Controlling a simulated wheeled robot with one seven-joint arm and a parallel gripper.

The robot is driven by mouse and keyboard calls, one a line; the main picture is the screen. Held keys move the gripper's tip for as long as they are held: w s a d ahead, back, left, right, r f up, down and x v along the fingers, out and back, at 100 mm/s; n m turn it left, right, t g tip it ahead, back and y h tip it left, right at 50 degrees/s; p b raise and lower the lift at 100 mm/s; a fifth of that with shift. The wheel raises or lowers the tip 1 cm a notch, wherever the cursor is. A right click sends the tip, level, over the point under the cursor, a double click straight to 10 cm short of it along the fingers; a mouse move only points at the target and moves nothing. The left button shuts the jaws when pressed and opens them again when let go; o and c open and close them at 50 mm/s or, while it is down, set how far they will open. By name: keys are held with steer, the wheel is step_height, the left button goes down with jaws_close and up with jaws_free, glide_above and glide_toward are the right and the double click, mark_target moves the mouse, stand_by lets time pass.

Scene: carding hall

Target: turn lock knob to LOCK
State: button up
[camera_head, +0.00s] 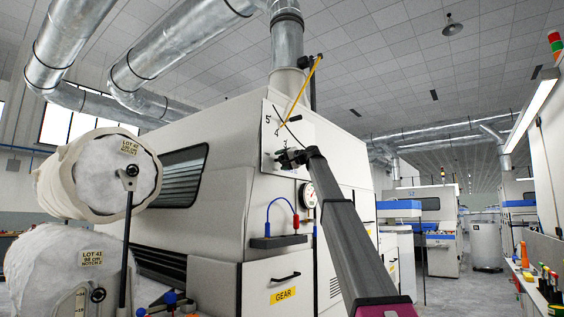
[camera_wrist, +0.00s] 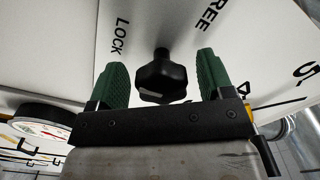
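The black lobed lock knob (camera_wrist: 163,82) stands out from a white panel (camera_wrist: 155,20) in the wrist view. The word LOCK is printed on the panel to its upper left and FREE to its upper right. A small pale mark shows on the knob's face; which word it points to I cannot tell. My gripper (camera_wrist: 159,62) is open, with one green finger on each side of the knob and visible gaps between. In the head view my gripper (camera_head: 290,157) is at the front panel of the white machine, and the knob cannot be made out there.
A numbered scale with a yellow pointer (camera_head: 303,88) is above my gripper. A round gauge (camera_head: 308,195) and a shelf with red and blue looped leads (camera_head: 279,241) are below it. Large wrapped rolls (camera_head: 100,172) stand at left. An aisle is open at right.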

steer(key=v, duration=1.1)
stand_by(0.5)
steer(key=s+d+f+m+g+h, duration=0.1)
steer(key=s+d+f+h, duration=0.15)
steer(key=f, duration=1.85)
steer(key=s+d+f+g+h, duration=0.1)
steer(key=s+f+g+h, duration=0.15)
steer(key=f, duration=1.95)
steer(key=s+d+f+m+h, duration=0.1)
steer(key=f+h, duration=0.2)
steer(key=f, duration=1.8)
steer(key=s+d+f+n+g+h, duration=0.1)
steer(key=s+d+f+g+h, duration=0.1)
steer(key=s+f, duration=0.8)
steer(key=s+d+f+g+h, duration=0.15)
steer(key=s+f, duration=0.45)
steer(key=f, duration=0.7)
steer(key=s+d+f+g+h, duration=0.1)
steer(key=s+d+f, duration=0.1)
steer(key=s+f, duration=0.5)
steer(key=s+d+f+n+g+h, duration=0.1)
steer(key=s+d+f+g+h, duration=0.1)
steer(key=s+f, duration=0.6)
steer(key=s+d, duration=0.1)
steer(key=s, duration=0.6)
steer(key=shift+f+g, duration=0.2)
steer(key=shift+g, duration=0.1)
